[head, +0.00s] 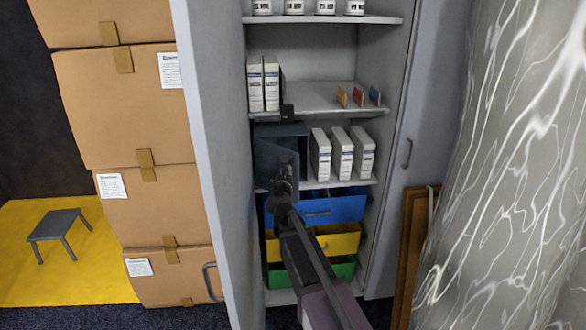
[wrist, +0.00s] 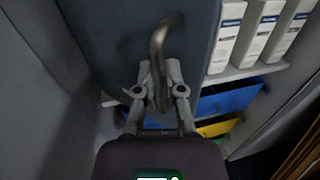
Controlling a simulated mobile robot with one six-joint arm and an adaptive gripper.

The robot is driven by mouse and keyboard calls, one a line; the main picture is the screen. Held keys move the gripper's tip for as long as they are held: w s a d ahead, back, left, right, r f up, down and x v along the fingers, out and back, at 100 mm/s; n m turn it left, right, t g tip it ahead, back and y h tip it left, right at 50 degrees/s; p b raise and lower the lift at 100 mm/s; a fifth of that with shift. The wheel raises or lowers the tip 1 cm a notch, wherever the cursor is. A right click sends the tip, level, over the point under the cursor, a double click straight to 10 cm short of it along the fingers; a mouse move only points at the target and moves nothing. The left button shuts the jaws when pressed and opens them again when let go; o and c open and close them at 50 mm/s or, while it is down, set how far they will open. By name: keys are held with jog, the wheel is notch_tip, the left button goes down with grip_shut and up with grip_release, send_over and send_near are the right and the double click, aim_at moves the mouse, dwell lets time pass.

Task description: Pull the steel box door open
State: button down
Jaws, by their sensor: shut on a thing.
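The steel box (head: 288,129) is a dark blue-grey box on a middle shelf of the open cabinet, left of several white binders. Its door (head: 270,158) stands ajar in the head view, its right edge swung out towards me with a dark gap behind. The door fills the upper middle of the wrist view (wrist: 115,40). A curved metal handle (wrist: 158,45) sticks out from the door. My gripper (head: 283,184) is at the door's lower right. In the wrist view its fingers (wrist: 160,90) are shut around the lower part of the handle. The box's inside is mostly hidden.
White binders (head: 342,153) stand close right of the box. Blue, yellow and green drawers (head: 318,209) lie below. The cabinet's open left door (head: 222,150) stands close left of my arm. Stacked cartons (head: 125,105) are further left, a patterned column (head: 510,170) at right.

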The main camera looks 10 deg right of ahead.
jog(key=shift+s+a, duration=0.45)
jog(key=shift+a, duration=0.35)
jog(key=shift+s+a, duration=0.45)
jog(key=shift+a, duration=0.35)
jog(key=c, duration=0.7)
grip_release()
jog(key=shift+s, duration=0.1)
jog(key=shift+v, duration=5.9)
